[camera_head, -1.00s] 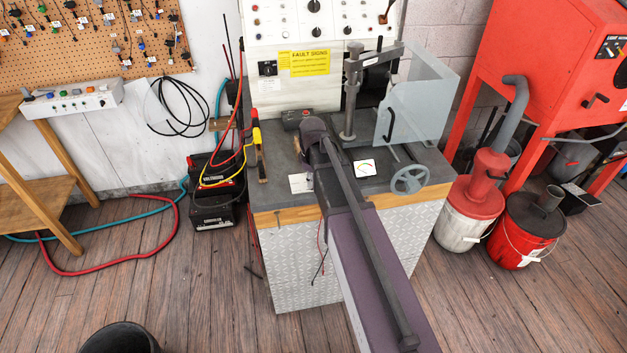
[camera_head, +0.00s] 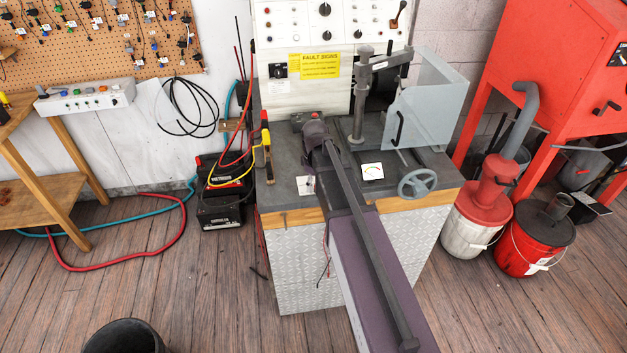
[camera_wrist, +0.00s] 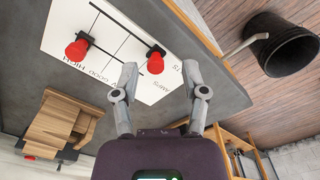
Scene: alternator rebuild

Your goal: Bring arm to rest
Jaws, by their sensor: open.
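My arm (camera_head: 370,235) reaches from the bottom of the head view to the test bench, its wrist over the grey bench top (camera_head: 285,165). The fingertips are hidden behind the wrist there. In the wrist view my gripper (camera_wrist: 159,68) is open and empty, fingers spread apart. Beyond the fingers is a white printed card (camera_wrist: 110,38) on the grey bench surface. Two red-topped pegs or knobs, one on the left (camera_wrist: 77,48) and one near the right finger (camera_wrist: 155,61), stand on the card. I cannot tell whether that finger touches anything.
A stepped wooden block (camera_wrist: 58,128) lies left of my gripper. The bench carries a post (camera_head: 361,95), a clear guard (camera_head: 430,95), a handwheel (camera_head: 417,183) and a small meter (camera_head: 372,171).

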